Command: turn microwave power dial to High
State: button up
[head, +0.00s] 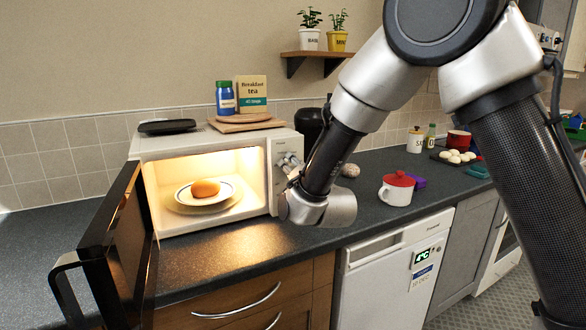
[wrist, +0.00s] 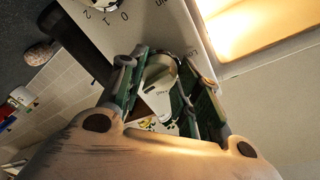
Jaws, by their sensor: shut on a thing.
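The white microwave (head: 205,139) stands on the counter with its dark door (head: 125,240) swung wide open and its inside lit. My gripper (head: 288,164) is at the control panel on the microwave's right side. In the wrist view my gripper (wrist: 163,75) has its two green-sided fingers on either side of the silvery power dial (wrist: 160,72), shut on it. The word "Low" shows on the panel beside it. The dial's pointer and the High mark cannot be made out. A second dial (wrist: 106,4), with the numbers 0, 1, 2 by it, is partly cut off.
A plate (head: 181,192) with a round bun (head: 206,188) is inside the microwave. A board (head: 246,123), a blue jar (head: 225,98) and a tea box (head: 252,94) are on top. A red-lidded white pot (head: 397,191) stands on the counter to the right.

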jog(key=shift+f+m, duration=0.1)
jog(key=shift+m, duration=0.6)
jog(key=o, duration=1.1)
jog(key=shift+c, duration=0.2)
jog(key=shift+s, duration=0.1)
jog(key=v, duration=1.1)
jog(key=shift+s+d, duration=0.15)
jog(key=shift+s, duration=0.25)
